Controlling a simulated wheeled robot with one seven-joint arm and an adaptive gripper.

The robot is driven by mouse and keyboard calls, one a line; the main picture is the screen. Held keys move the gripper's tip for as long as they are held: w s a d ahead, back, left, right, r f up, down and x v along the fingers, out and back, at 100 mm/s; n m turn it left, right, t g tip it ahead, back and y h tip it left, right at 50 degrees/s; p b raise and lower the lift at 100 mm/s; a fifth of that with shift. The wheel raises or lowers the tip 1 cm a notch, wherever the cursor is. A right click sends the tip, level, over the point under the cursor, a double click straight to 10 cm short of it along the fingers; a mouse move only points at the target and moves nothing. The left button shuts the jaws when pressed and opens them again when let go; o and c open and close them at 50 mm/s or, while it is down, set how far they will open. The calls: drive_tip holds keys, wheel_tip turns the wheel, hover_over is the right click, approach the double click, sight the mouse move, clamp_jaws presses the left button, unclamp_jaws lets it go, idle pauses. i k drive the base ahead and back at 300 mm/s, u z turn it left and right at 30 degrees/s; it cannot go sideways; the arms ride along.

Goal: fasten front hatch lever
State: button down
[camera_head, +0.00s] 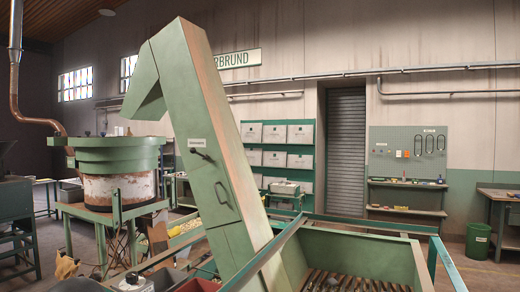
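A tall green slanted conveyor housing (205,130) stands in the middle of the head view. On its front face is a small dark lever (203,155) with a round knob, just below a white label (197,143). The lever points down to the right. Lower on the same face is a hatch panel (222,200) with a dark bar handle (226,196). The panel looks flush with the housing; I cannot tell whether it is latched.
A green hopper (355,250) with a slatted floor and raised rails stands at the lower right. A round green-rimmed bowl (118,155) on legs stands at the left. Bins (200,285) crowd the bottom edge. Open floor lies right, near a green bin (478,240).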

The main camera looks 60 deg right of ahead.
sight(193, 151)
drive_tip(key=z, duration=1.1)
